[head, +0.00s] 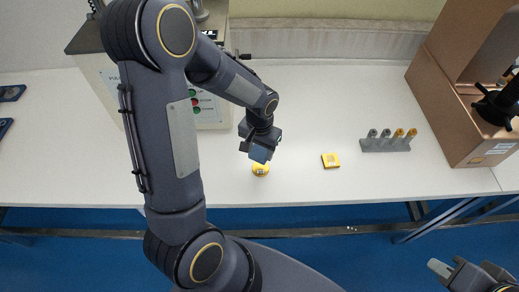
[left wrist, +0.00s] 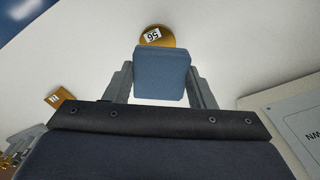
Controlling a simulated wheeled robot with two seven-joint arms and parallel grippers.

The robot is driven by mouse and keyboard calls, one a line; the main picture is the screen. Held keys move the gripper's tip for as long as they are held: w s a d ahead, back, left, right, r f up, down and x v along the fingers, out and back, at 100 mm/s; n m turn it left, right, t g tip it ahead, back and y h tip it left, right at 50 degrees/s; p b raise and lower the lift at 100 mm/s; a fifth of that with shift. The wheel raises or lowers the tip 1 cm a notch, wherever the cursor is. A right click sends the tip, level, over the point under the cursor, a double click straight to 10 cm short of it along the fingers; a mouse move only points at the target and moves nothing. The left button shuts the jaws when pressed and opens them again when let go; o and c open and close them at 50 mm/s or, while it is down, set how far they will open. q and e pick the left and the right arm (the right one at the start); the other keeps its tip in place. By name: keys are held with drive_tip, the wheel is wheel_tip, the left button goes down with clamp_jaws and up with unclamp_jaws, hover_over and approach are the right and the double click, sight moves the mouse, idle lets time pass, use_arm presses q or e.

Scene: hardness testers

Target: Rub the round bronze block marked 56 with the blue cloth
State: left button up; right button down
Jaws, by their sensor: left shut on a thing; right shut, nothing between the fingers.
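The round bronze block marked 56 (left wrist: 157,36) lies on the white table; in the head view the round block (head: 261,170) sits just below my left gripper. My left gripper (head: 260,147) is shut on the blue cloth (left wrist: 162,74), which looks like a folded pad and also shows in the head view (head: 259,154). The cloth overlaps the near edge of the block in the left wrist view; whether they touch I cannot tell. My right gripper (head: 440,268) is shut and empty at the lower right, off the table's front edge.
A square yellow block (head: 330,160) lies right of the round block. A tester machine (head: 212,105) stands behind my left arm. The table between is clear.

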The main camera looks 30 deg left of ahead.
use_arm(q)
drive_tip(key=shift+r+p, duration=1.05)
drive_tip(key=shift+r, duration=0.5)
drive_tip(key=shift+a, duration=0.1)
